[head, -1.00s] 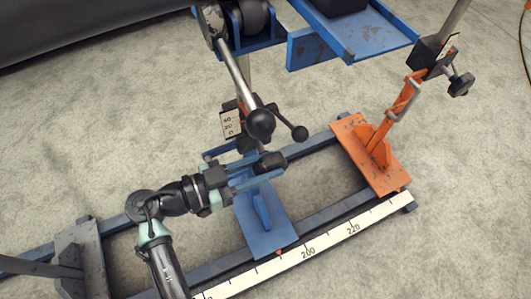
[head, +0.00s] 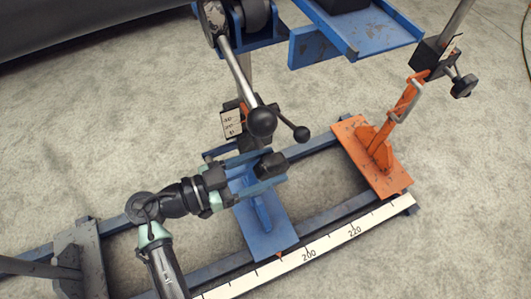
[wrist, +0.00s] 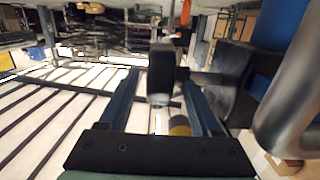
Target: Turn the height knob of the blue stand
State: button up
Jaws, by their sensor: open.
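The blue stand (head: 266,222) stands on the rail frame, its foot plate low and its post rising behind my gripper. A black knob (head: 272,162), which looks like its height knob, is at the ends of my fingers. My gripper (head: 264,169) is open, with one blue finger on each side of the knob in the head view. In the wrist view, my gripper (wrist: 160,88) has its two dark fingers apart, with a black knob (wrist: 161,70) in the gap near the tips. I cannot tell whether either finger touches it.
An orange stand (head: 372,157) is to the right on the same rails. A white scale (head: 332,245) runs along the front rail. A blue tray (head: 375,32) is above. A grey stand foot (head: 80,258) is at left.

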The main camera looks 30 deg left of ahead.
jog(key=p+v, duration=0.2)
jog(key=v, duration=1.1)
jog(key=shift+p, duration=0.3)
dwell(0.3)
